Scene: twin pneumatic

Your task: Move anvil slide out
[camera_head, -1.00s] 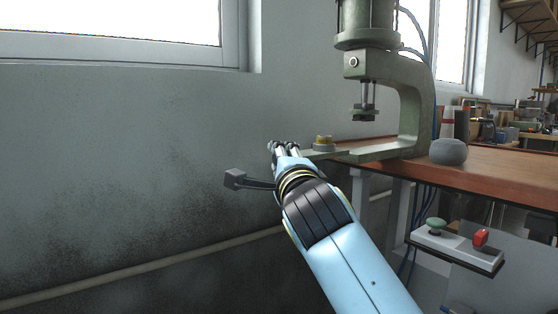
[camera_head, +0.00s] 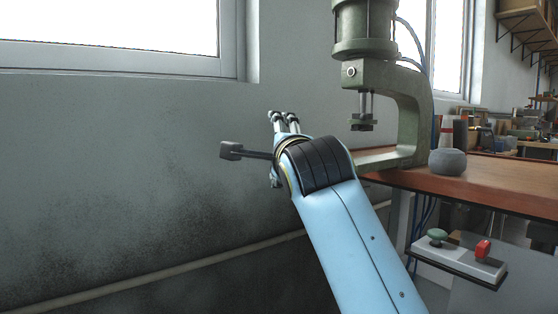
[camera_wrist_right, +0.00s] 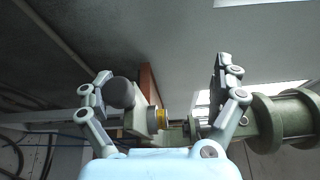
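The green press (camera_head: 410,110) stands on the bench's left end, its ram (camera_head: 364,112) above the base. In the head view my right forearm and wrist hide most of the anvil slide. In the right wrist view the slide's pale block (camera_wrist_right: 140,112) shows with a brass-coloured piece (camera_wrist_right: 162,119) and a dark round knob (camera_wrist_right: 120,92). My right gripper (camera_head: 283,117) is left of the press. The right wrist view shows its fingers (camera_wrist_right: 162,72) wide apart, the knob and block between them in the picture, not visibly gripped. My left gripper is out of view.
A control box (camera_head: 458,258) with a green and a red button is below the wooden bench (camera_head: 480,185). A grey rounded object (camera_head: 447,161) sits on the bench. A grey wall (camera_head: 120,150) is behind. A dark block on a rod (camera_head: 231,151) sticks out beside my wrist.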

